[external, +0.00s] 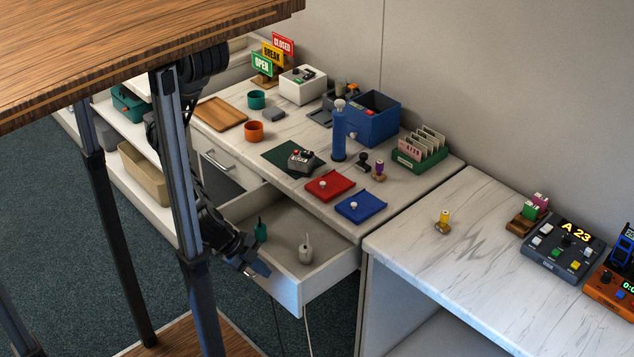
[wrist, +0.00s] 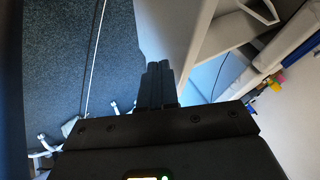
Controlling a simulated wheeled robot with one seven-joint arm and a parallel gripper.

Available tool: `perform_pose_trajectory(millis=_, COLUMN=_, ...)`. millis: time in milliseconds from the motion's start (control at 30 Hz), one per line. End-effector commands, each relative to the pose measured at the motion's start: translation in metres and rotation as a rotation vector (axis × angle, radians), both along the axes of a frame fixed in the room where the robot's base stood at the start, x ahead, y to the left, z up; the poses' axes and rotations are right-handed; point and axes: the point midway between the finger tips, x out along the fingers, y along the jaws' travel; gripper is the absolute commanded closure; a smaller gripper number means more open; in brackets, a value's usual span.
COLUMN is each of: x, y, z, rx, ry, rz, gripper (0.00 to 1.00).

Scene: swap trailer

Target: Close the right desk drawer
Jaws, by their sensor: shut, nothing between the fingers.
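The right desk drawer (external: 315,288) is pulled out from under the white marble-topped desk in the external view. It holds a small dark green item (external: 261,231) and a pale grey item (external: 306,249). My gripper (external: 258,269) is at the outer side of the drawer's front, low down, with its fingers together and empty. In the wrist view the shut fingertips (wrist: 161,70) point at a pale panel (wrist: 172,28), which looks like the drawer front. I cannot tell whether they touch it.
A closed drawer with a handle (external: 216,160) is to the left. The desktop (external: 215,118) carries a red tray (external: 330,186), a blue tray (external: 361,207) and other items. A wooden table (external: 130,50) on dark legs stands in front, partly hiding my arm. Cables hang below the drawer.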

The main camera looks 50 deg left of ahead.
Motion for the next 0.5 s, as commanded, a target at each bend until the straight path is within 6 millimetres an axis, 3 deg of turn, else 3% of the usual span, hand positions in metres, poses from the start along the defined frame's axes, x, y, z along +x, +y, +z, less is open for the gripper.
perform_pose_trajectory(millis=167, x=0.0096, y=0.0000, z=0.0005, rx=0.000, ry=0.000, rz=0.000, gripper=1.00)
perform_pose_trajectory(millis=500, x=0.0106, y=0.0001, z=0.0003, rx=0.000, ry=0.000, rz=0.000, gripper=1.00)
